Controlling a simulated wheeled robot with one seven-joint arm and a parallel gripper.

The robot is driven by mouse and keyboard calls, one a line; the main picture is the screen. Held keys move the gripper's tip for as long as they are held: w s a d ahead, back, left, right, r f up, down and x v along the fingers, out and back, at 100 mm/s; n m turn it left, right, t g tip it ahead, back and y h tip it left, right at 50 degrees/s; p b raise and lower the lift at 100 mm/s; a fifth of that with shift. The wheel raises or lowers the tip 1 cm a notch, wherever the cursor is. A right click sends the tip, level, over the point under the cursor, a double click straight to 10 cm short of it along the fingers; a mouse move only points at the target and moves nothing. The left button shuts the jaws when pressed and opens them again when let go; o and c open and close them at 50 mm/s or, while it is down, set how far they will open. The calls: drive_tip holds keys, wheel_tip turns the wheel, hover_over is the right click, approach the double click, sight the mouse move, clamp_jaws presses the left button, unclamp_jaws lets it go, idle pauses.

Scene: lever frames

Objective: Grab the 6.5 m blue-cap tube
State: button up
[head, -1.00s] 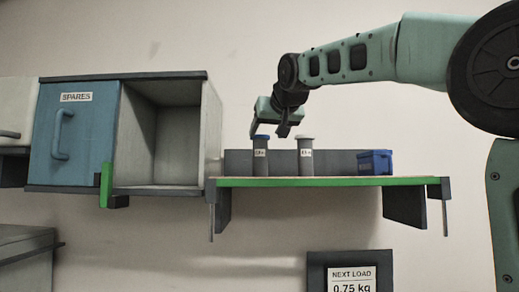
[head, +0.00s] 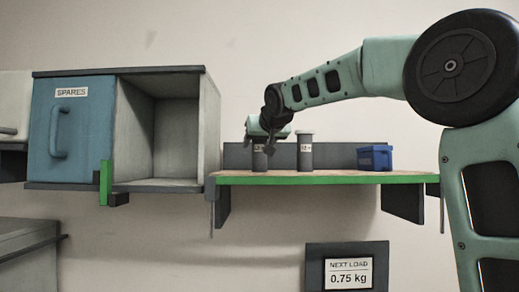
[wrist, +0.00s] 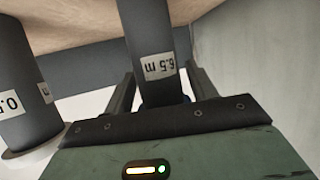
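The tube labelled 6.5 m (wrist: 152,40) stands upright on the shelf, and it is the left tube (head: 259,163) in the head view. Its blue cap is mostly hidden by my gripper; a sliver of blue shows at the gripper's edge in the wrist view. My gripper (head: 267,140) is down over the top of this tube. In the wrist view my gripper (wrist: 163,82) has one finger on each side of the tube, with a visible gap on both sides, so it is open around it.
A second tube with a pale cap (head: 305,152) stands close to the right; its partial label reads 0.5 in the wrist view (wrist: 15,100). A blue box (head: 374,158) sits farther right on the green-edged shelf (head: 330,179). An open cubby (head: 210,130) stands at left. A sign reads 0.75 kg (head: 348,272).

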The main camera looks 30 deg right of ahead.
drive_tip(key=c, duration=0.9)
drive_tip(key=shift+r, duration=0.15)
